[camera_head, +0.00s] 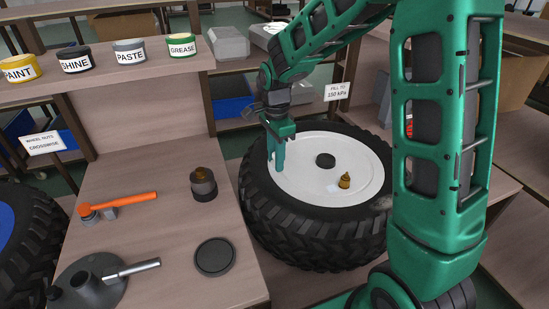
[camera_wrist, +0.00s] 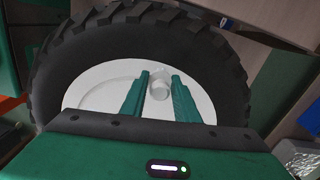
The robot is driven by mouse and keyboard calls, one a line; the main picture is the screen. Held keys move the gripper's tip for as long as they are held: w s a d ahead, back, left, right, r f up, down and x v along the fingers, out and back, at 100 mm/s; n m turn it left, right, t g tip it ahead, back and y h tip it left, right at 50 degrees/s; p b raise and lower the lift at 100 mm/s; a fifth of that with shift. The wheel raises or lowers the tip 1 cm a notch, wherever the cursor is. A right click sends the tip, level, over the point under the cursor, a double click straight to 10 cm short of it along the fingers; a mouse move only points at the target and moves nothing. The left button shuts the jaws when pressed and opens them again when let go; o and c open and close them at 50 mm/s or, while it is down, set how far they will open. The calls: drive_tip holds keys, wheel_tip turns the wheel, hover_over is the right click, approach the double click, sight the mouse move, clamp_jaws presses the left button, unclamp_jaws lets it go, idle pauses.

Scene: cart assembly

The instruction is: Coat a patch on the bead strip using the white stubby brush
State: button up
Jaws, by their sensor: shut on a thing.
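A big black tyre (camera_head: 262,215) lies flat with a white wheel disc (camera_head: 300,190) inside it. The bead strip is not clearly distinguishable; the tyre's inner edge meets the disc. My gripper (camera_head: 275,168) points down over the disc's left edge, close to the tyre. In the wrist view a whitish round piece, apparently the white stubby brush (camera_wrist: 160,84), sits between my two green fingers, which are shut on it. In the head view the brush is not discernible against the white disc. Whether it touches the wheel I cannot tell.
A black hub piece (camera_head: 325,160) and a small brass-coloured object (camera_head: 345,181) are on the disc. Labelled tins (camera_head: 130,52) line the shelf.

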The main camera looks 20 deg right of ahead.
drive_tip(key=shift+f, duration=0.95)
drive_tip(key=shift+s, duration=0.1)
